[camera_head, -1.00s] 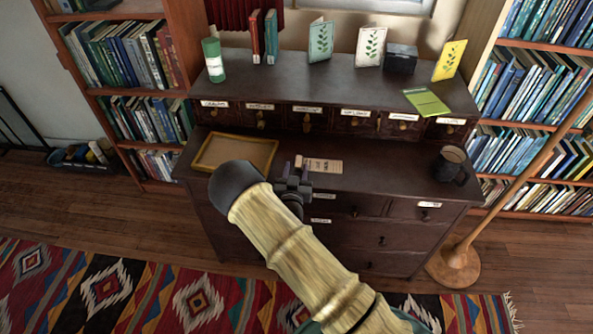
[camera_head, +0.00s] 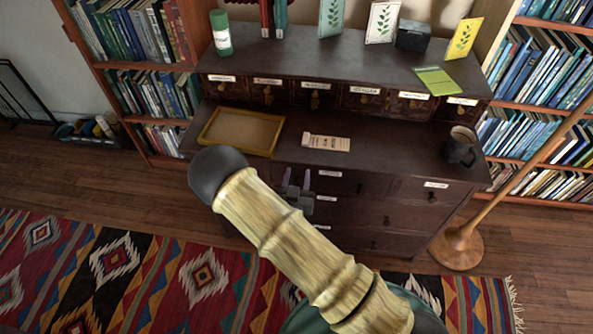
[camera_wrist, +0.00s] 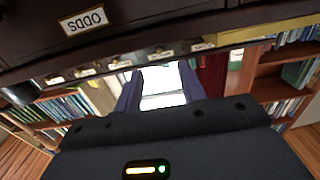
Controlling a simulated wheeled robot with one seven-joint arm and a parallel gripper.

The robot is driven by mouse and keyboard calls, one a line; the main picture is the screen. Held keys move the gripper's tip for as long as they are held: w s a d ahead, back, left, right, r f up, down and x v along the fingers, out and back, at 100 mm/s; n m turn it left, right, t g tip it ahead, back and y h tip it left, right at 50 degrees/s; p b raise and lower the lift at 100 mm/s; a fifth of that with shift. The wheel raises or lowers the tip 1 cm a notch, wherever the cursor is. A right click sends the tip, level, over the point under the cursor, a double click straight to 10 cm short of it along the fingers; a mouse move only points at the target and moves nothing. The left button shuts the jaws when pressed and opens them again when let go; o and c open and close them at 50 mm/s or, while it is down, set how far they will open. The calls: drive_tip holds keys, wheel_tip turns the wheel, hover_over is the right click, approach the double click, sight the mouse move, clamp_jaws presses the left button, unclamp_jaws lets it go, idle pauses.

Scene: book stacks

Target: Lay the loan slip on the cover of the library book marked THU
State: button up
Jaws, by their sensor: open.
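A cream paper slip with printed lines (camera_head: 326,142), apparently the loan slip, lies flat on the dark desk's lower top, right of a yellow-rimmed tray. My gripper (camera_head: 298,178) is open and empty in front of the desk's drawers, below and apart from the slip. Its two fingers (camera_wrist: 159,90) also show in the wrist view with nothing between them. Several leaf-printed covers stand on the upper ledge: a pale green one (camera_head: 333,17), a white one (camera_head: 381,22) and a yellow one (camera_head: 457,39). I cannot read a THU mark anywhere.
The yellow-rimmed tray (camera_head: 206,130) and a dark mug (camera_head: 459,148) flank the slip. A green flat item (camera_head: 437,80), a dark box (camera_head: 414,36) and a green cylinder (camera_head: 221,34) are on the ledge. A lamp pole (camera_head: 512,185) stands right. The desk's middle is mostly clear.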

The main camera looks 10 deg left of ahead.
idle(0.7)
drive_tip(key=w+d+r+m+g, duration=0.25)
drive_tip(key=d+r+g, duration=0.25)
drive_tip(key=d+g, duration=0.4)
drive_tip(key=s+d+r+n+g, duration=0.1)
drive_tip(key=s+d+r+g, duration=0.2)
drive_tip(key=s, duration=0.6)
drive_tip(key=s+d+r+n+g, duration=0.2)
drive_tip(key=s+d+r+g, duration=0.1)
drive_tip(key=s+d+r, duration=0.5)
drive_tip(key=shift+s+d+r+y, duration=0.15)
drive_tip(key=shift+s+d+y, duration=0.15)
drive_tip(key=shift+s+d, duration=0.2)
drive_tip(key=shift+o, duration=0.2)
